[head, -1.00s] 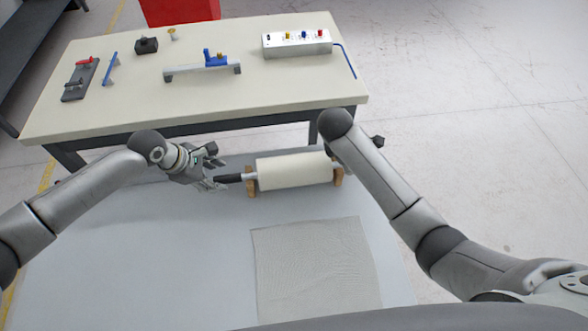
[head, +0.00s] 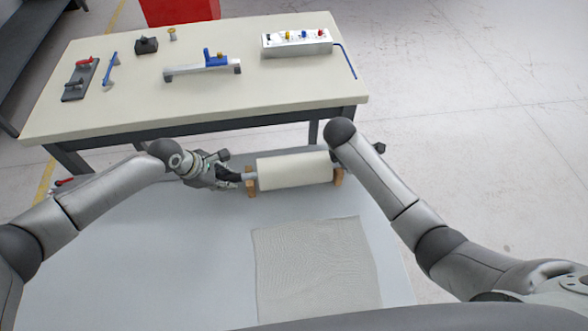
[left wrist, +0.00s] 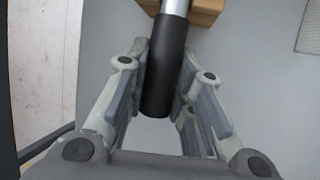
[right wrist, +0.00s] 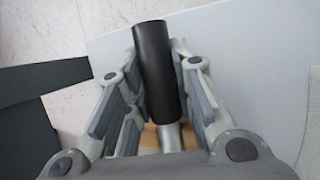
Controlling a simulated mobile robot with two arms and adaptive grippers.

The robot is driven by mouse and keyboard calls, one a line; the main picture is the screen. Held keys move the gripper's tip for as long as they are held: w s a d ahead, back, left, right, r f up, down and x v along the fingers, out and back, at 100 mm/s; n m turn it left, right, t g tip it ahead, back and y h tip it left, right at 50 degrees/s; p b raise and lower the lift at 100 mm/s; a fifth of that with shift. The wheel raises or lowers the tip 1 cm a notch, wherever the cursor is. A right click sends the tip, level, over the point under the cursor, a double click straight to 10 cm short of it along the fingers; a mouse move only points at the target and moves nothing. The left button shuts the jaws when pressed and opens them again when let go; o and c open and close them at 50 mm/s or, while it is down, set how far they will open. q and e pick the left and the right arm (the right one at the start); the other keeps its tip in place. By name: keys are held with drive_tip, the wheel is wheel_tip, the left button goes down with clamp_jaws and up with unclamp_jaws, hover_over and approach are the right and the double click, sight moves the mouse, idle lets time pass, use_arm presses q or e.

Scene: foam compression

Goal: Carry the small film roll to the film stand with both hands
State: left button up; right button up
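The small film roll (head: 294,170) is a cream cylinder with black end handles, lying level across two wooden supports (head: 251,188) on the near grey table. My left gripper (head: 230,174) is at its left end. My right gripper is mostly hidden behind my right arm in the head view. In the right wrist view the other black handle (right wrist: 156,70) lies between the open fingers of my right gripper (right wrist: 160,75). I cannot tell which object is the film stand.
A grey mesh sheet (head: 318,270) lies on the near table. A cream-topped table (head: 130,105) stands behind it. It holds a bracket with a blue clamp (head: 205,67), a white box with coloured knobs (head: 297,43) and small tools at the left. Open floor lies right.

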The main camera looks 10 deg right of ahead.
use_arm(q)
clamp_jaws()
use_arm(e)
clamp_jaws()
use_arm(q)
drive_tip(key=shift+w+r, duration=0.1)
drive_tip(key=shift+r, duration=0.15)
use_arm(e)
drive_tip(key=shift+w+r, duration=0.1)
drive_tip(key=shift+r, duration=0.1)
